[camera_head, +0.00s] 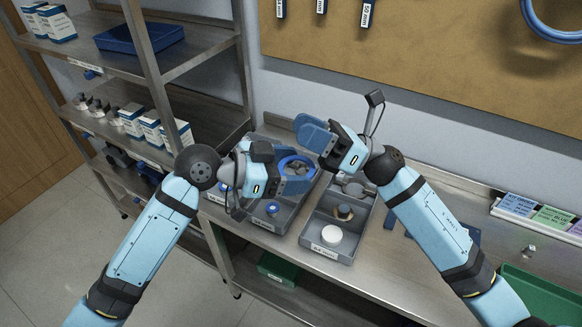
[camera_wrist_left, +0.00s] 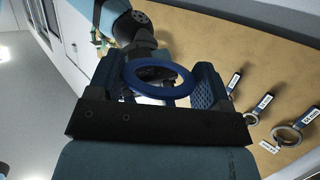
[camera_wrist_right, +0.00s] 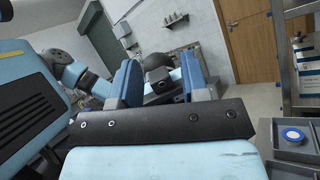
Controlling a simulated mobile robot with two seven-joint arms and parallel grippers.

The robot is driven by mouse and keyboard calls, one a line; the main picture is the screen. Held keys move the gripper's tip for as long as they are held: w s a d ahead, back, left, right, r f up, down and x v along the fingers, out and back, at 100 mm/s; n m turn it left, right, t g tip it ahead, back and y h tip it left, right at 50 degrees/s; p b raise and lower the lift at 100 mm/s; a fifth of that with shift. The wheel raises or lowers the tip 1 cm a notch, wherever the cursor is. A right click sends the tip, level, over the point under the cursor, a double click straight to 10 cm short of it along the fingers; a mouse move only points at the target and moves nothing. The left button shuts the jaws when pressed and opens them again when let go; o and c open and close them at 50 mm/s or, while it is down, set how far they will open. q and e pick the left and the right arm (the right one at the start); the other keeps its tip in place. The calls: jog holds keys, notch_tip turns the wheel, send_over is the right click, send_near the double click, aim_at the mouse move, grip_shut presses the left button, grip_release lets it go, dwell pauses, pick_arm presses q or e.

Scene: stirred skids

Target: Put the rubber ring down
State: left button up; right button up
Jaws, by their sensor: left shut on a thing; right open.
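My left gripper (camera_head: 298,172) is shut on the blue rubber ring (camera_head: 297,157) and holds it above the grey bins on the steel bench. In the left wrist view the ring (camera_wrist_left: 157,93) lies between the two fingers, with its opening clear. My right gripper (camera_head: 322,146) is open and empty, just right of and above the ring in the head view. In the right wrist view, its blue fingers (camera_wrist_right: 161,82) stand apart with nothing between them.
A grey bin (camera_head: 352,256) holds a white disc (camera_head: 331,235) and a ring-shaped part. The bin left of it holds small blue parts (camera_head: 272,208). A green tray (camera_head: 540,296) lies at right.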

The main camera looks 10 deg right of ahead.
jog(key=s+d+f+m+t+h, duration=0.1)
jog(key=d+f+m+t+h, duration=0.3)
jog(key=f+m+t+h, duration=0.85)
jog(key=s+d+f+m+t+h, duration=0.2)
jog(key=d+f+m, duration=0.45)
jog(key=m, duration=1.25)
pick_arm(q)
jog(key=w+a+f+n+t+y, duration=0.1)
jog(key=a+f+n+t+y, duration=0.1)
jog(key=a+n+t+y, duration=0.8)
jog(key=w+a+f+n+t+y, duration=0.25)
jog(key=a+n, duration=0.25)
jog(key=a, duration=1.2)
jog(key=s+a+f+y, duration=0.1)
jog(key=s+f+y, duration=0.1)
jog(key=s+f, duration=0.4)
jog(key=shift+s+a+f+n+g, duration=0.2)
jog(key=shift+a+n+g, duration=0.1)
jog(key=shift+n+g, duration=0.1)
pick_arm(e)
jog(key=s+d+f+m+g+h, duration=0.1)
jog(key=s+f+m+g+h, duration=0.1)
jog(key=s+f+m, duration=0.5)
jog(key=s+f+m+g+h, duration=0.3)
jog(key=s+f+m, duration=0.4)
jog(key=s+f, duration=0.3)
notch_tip(320, 180, down, 5)
jog(key=shift+d+r+g+h, duration=0.1)
jog(key=shift+d+g+h, duration=0.3)
jog(key=shift+g, duration=0.45)
